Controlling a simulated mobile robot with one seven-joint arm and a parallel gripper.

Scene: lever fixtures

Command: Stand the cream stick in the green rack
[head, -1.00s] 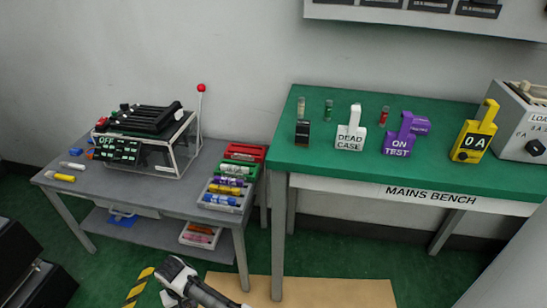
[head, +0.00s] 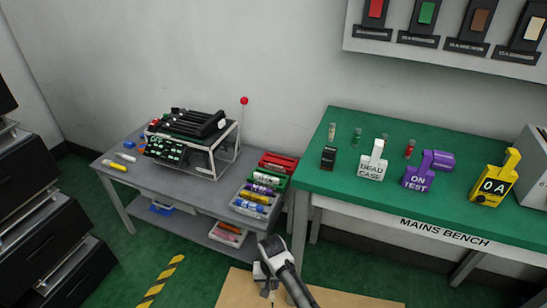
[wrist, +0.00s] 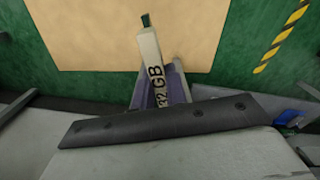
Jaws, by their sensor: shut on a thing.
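A pale cream stick (wrist: 152,62) marked "32 GB", with a dark green tip, shows in the wrist view. My gripper (wrist: 158,88) is shut on its lower part, and the tip points away from the gripper. In the head view my gripper (head: 267,288) is low in the picture, over the tan floor mat, and the stick cannot be made out there. A green plate (head: 427,12) sits in a black holder on the wall panel. I cannot tell which is the green rack.
The grey table (head: 190,190) carries a clear-sided box and loose markers. The green-topped bench (head: 345,185) at right holds small tubes and white, purple and yellow lever fixtures. Dark open drawers (head: 45,230) stand at left. The tan floor mat (head: 345,299) is bare around the arm.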

